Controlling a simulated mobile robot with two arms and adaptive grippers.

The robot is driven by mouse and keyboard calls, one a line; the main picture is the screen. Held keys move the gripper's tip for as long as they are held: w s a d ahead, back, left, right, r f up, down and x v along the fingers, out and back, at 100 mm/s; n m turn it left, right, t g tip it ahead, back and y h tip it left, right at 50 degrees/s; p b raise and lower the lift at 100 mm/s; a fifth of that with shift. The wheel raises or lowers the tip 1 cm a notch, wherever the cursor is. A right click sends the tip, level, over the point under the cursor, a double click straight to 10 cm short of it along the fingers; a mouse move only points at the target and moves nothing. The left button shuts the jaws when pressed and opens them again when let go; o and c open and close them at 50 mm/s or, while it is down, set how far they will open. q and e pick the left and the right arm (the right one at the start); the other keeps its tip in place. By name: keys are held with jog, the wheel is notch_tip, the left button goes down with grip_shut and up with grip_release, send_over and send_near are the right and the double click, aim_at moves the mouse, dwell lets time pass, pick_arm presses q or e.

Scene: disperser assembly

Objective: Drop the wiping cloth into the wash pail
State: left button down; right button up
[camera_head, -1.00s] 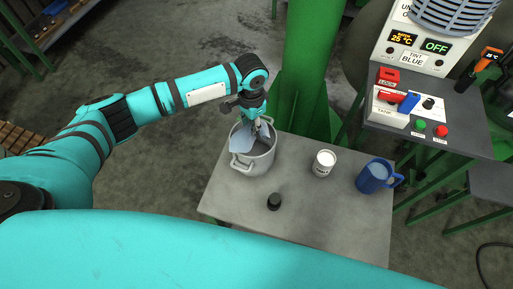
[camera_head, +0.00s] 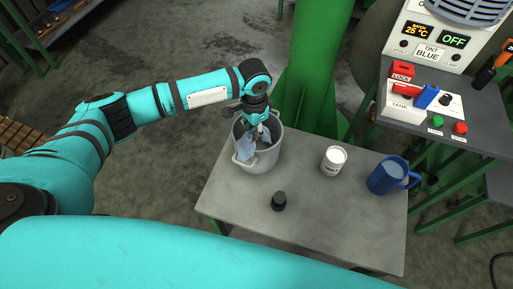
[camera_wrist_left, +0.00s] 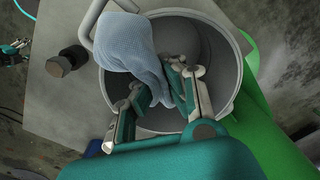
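The light-blue wiping cloth (camera_head: 246,148) is at the left side of the grey wash pail (camera_head: 262,163), partly inside it. In the left wrist view the cloth (camera_wrist_left: 128,48) lies across the pail's rim near a handle, and its narrow end reaches down between my fingers. My left gripper (camera_head: 262,133) points down into the pail's mouth. In the left wrist view its fingers (camera_wrist_left: 158,85) stand apart with a gap, the cloth's end between or just beyond them. The cloth's lower part is hidden. My right gripper is not in view.
The pail stands at the back left of a grey table (camera_head: 320,225). A small black knob-like object (camera_head: 279,201), a white can (camera_head: 333,161) and a blue jug (camera_head: 388,176) stand on it. A green column (camera_head: 315,70) rises behind; a control panel (camera_head: 425,95) is at the right.

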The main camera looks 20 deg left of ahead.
pick_arm(q)
jog(key=c, duration=1.9)
grip_release()
jog(key=o, duration=1.7)
jog(key=shift+o, duration=0.2)
notch_tip(320, 180, up, 6)
jog(key=p, duration=0.6)
jog(key=shift+f, duration=0.2)
